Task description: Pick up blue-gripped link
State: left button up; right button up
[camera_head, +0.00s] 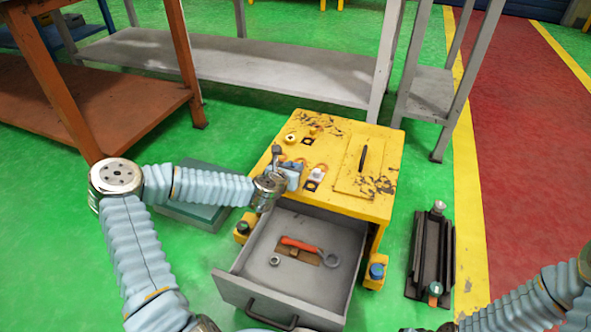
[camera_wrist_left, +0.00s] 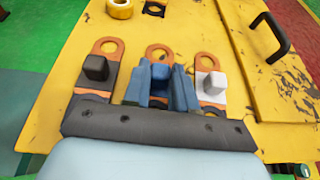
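The blue-gripped link (camera_wrist_left: 160,72) lies on the yellow cabinet top, its copper ring end pointing away from my wrist in the left wrist view. My left gripper (camera_wrist_left: 161,88) has its two blue fingers on either side of the blue grip. The fingers are very close to the grip; I cannot tell whether they press on it. In the head view, the left gripper (camera_head: 289,175) is over the cabinet's left edge and hides most of this link. A black-gripped link (camera_wrist_left: 95,68) lies to the left and a white-gripped link (camera_wrist_left: 212,83) to the right. My right gripper is out of view.
The yellow cabinet (camera_head: 335,195) has an open grey drawer (camera_head: 240,290) holding an orange-handled tool (camera_head: 298,244) and rings. A black handle (camera_wrist_left: 270,33) stands on the cabinet top. A dark rack (camera_head: 432,250) is on the floor to the right. Grey benches stand behind.

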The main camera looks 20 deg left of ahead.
pick_arm(q)
grip_shut()
jog(key=shift+r, duration=0.15)
